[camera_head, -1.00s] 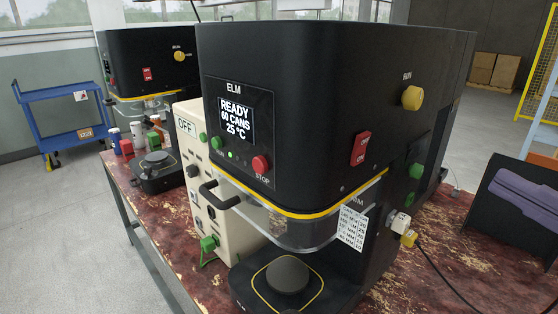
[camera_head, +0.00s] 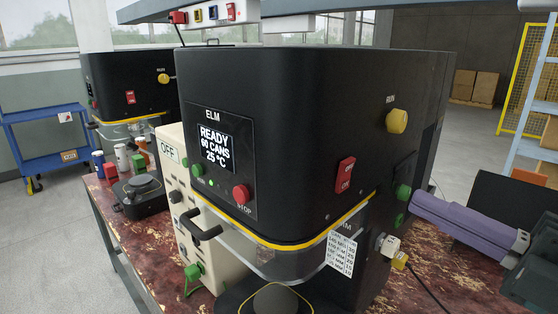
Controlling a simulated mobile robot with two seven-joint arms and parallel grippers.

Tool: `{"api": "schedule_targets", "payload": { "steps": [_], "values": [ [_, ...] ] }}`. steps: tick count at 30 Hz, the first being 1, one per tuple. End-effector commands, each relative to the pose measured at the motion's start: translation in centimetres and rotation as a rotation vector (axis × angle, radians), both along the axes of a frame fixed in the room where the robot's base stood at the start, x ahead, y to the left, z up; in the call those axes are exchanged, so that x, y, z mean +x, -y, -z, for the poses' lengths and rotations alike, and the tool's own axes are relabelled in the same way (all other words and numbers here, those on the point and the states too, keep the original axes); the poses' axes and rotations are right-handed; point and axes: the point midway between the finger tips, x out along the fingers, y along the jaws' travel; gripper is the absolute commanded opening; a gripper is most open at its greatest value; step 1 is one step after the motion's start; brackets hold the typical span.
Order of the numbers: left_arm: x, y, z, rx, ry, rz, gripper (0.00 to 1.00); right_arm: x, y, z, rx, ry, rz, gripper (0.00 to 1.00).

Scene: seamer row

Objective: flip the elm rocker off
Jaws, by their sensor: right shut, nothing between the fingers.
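The Elm machine (camera_head: 300,120) is a large black unit with a lit screen (camera_head: 214,144) that reads READY. Its red rocker (camera_head: 345,174) is on the right-hand face, below the yellow RUN knob (camera_head: 397,121). The rocker has small white markings at its top and bottom; its tilt is hard to read. My right gripper (camera_head: 420,204), purple, comes in from the right edge with its fingers shut and empty. Its tip is right of and a little below the rocker, apart from it in the picture, near the green parts on the machine's side. My left gripper is out of view.
A red STOP button (camera_head: 241,194) and a clear guard with a black handle (camera_head: 205,235) are on the front. A cable plug (camera_head: 392,251) sticks out low on the right side. A second black machine (camera_head: 130,85) with its own red rocker stands behind left.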

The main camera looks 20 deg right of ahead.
Motion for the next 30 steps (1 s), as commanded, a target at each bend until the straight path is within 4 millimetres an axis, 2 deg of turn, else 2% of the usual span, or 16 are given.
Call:
{"api": "schedule_targets", "payload": {
  "steps": [1,6,12,18,26,30],
  "values": [
    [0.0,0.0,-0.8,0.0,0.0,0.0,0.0,1.1,-0.4,-0.7,0.004,0.004,0.0,0.0],
    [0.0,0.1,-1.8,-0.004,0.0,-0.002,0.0,4.3,-1.8,-1.0,0.003,0.003,0.001,0.0],
    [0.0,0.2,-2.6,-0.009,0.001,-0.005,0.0,6.6,-2.7,-1.1,0.001,0.0,0.001,0.0],
    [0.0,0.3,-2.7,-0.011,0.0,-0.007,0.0,7.4,-3.1,-1.0,0.001,0.0,0.001,0.0],
    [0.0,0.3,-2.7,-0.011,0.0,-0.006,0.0,7.4,-3.1,-1.0,0.0,-0.001,0.001,0.0],
    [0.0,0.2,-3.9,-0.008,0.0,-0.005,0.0,7.6,-3.2,-1.6,-0.01,-0.024,-0.001,0.0]
  ]
}}
